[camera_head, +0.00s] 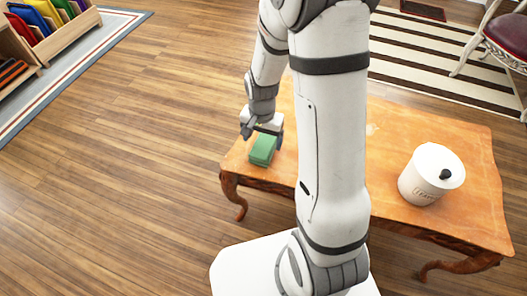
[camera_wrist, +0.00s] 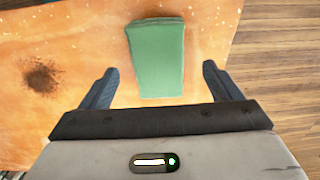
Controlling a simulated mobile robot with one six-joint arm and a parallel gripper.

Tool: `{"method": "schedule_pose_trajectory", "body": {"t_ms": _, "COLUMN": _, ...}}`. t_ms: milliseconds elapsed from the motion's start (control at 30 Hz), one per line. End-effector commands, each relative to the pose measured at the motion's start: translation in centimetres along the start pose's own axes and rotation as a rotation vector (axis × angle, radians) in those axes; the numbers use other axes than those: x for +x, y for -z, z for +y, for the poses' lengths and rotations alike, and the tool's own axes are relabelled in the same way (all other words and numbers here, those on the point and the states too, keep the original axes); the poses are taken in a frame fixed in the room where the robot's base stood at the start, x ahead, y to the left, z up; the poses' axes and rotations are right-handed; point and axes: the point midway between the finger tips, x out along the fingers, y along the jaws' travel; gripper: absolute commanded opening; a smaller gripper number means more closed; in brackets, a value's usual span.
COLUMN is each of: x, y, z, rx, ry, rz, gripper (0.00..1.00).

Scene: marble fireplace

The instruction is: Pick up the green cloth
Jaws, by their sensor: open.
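The green cloth (camera_head: 263,149) is a folded, block-like bundle lying on the left end of the wooden table (camera_head: 400,135). In the wrist view the green cloth (camera_wrist: 157,60) is just ahead of my gripper (camera_wrist: 159,85), roughly centred between the two fingers. In the head view my gripper (camera_head: 262,132) is above and beside the cloth at the table's left end. Whether the fingers touch the cloth cannot be told.
A dark brown patch (camera_wrist: 41,77) marks the tabletop left of the cloth. Wooden floor (camera_head: 120,150) is open to the left. A striped rug (camera_head: 430,70) and a red-seated chair (camera_head: 508,35) are behind.

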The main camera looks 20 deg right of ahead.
Motion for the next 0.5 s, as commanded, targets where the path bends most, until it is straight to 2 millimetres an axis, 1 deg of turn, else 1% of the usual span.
{"method": "schedule_pose_trajectory", "body": {"t_ms": 300, "x": 4.6, "y": 0.2, "z": 0.3, "rx": 0.000, "ry": -0.002, "rz": -0.002, "gripper": 0.85}}
{"method": "schedule_pose_trajectory", "body": {"t_ms": 400, "x": 5.0, "y": 0.2, "z": 0.3, "rx": 0.000, "ry": 0.000, "rz": -0.001, "gripper": 0.85}}
{"method": "schedule_pose_trajectory", "body": {"t_ms": 500, "x": 4.9, "y": 0.2, "z": 0.3, "rx": 0.000, "ry": 0.000, "rz": 0.000, "gripper": 0.85}}
